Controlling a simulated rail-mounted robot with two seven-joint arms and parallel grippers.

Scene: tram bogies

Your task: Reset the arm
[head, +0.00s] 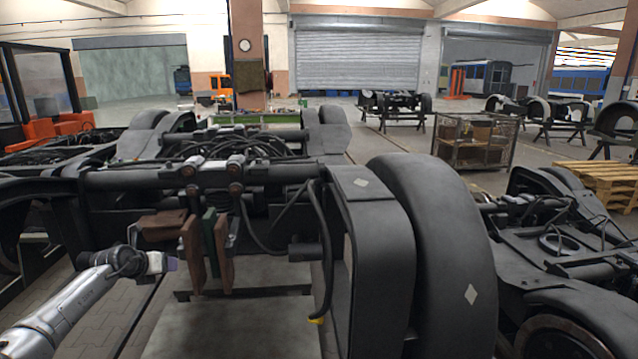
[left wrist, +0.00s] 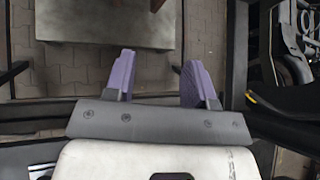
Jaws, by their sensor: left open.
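My left arm reaches in from the lower left of the head view. Its left gripper (head: 168,263) has purple fingers and is beside the hanging brown and green blocks (head: 207,250) of the near bogie, a little to their left. In the left wrist view my left gripper (left wrist: 160,66) is open, with its two purple fingers well apart and nothing between them. Below the fingers there is paved floor and a grey plate. My right gripper is in neither view.
The near bogie's dark frame (head: 378,250) and large wheel (head: 435,240) fill the middle. A grey plate (head: 235,325) lies low beneath it, also showing in the left wrist view (left wrist: 105,22). Another bogie (head: 570,250) stands at right, near wooden pallets (head: 600,180) and a wire crate (head: 475,142).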

